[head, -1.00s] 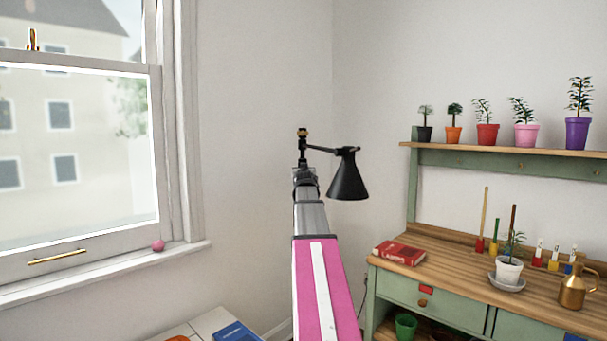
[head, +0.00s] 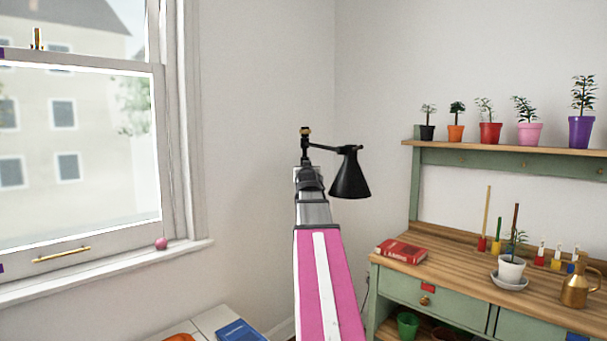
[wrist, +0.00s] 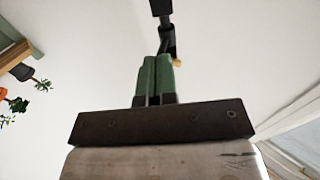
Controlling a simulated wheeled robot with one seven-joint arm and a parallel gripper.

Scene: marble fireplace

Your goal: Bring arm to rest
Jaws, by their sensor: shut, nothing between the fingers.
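My gripper shows in the wrist view (wrist: 157,68) with its two green fingers side by side, shut and empty. In the head view my pink, white and grey arm reaches forward and up, and the gripper's fingers cannot be made out at its far end. A black wall lamp (head: 349,178) stands behind the arm's end, with its shade to the right. Part of the lamp also shows beyond the fingertips in the wrist view (wrist: 166,35). I cannot tell the gap between them.
A green workbench (head: 455,290) on the right carries a red book (head: 401,250), a potted plant (head: 511,267) and a brass watering can (head: 576,284). Several potted plants line its shelf (head: 500,147). A window (head: 80,150) is at left, with a pink ball (head: 161,243) on its sill.

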